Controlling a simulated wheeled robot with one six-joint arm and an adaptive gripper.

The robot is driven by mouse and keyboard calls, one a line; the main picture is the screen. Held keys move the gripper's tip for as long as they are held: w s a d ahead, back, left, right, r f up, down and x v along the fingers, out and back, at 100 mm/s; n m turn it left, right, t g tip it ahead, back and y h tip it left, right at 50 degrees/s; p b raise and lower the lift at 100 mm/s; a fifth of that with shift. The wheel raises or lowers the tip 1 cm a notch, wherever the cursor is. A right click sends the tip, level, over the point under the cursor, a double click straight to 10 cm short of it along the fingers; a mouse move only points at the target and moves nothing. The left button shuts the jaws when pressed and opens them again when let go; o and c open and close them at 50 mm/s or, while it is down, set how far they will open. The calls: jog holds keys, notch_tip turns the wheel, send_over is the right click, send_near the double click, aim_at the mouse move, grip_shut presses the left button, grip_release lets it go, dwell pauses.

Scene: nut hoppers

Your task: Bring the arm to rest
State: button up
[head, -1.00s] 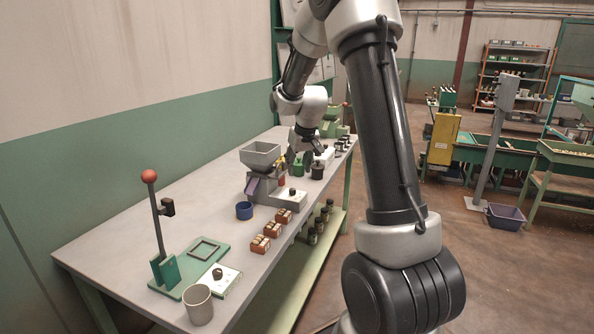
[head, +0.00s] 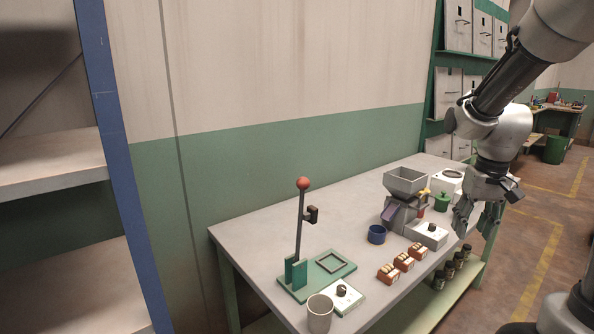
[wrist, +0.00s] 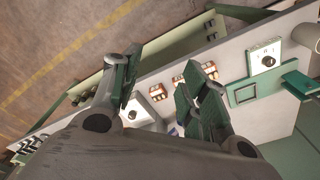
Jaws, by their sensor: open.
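My gripper (head: 478,218) hangs at the right of the head view, fingers pointing down, near the front edge of the workbench (head: 268,250). Its fingers are spread apart and nothing is between them. In the wrist view my gripper (wrist: 160,85) shows two green-padded fingers with a clear gap, the bench and floor behind. The arm is bent, with its upper link coming in from the top right of the head view.
The bench holds a grey hopper (head: 407,181), a blue cup (head: 377,234), several brown-and-white blocks (head: 388,273), a red-knobbed lever press (head: 300,225) and a grey cup (head: 320,313). Dark jars (head: 448,268) stand on the lower shelf. A blue-posted rack (head: 118,160) is at left.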

jog(key=s+a+r+t, duration=0.1)
jog(key=s+a+r, duration=0.1)
jog(key=s+r, duration=0.3)
jog(key=s+a+r+n+t, duration=0.1)
jog(key=s+r, duration=0.3)
jog(key=s, duration=0.7)
jog(key=shift+s+a+r+t, duration=0.3)
jog(key=shift+a+r+t, duration=0.05)
jog(key=shift+a+t, duration=0.45)
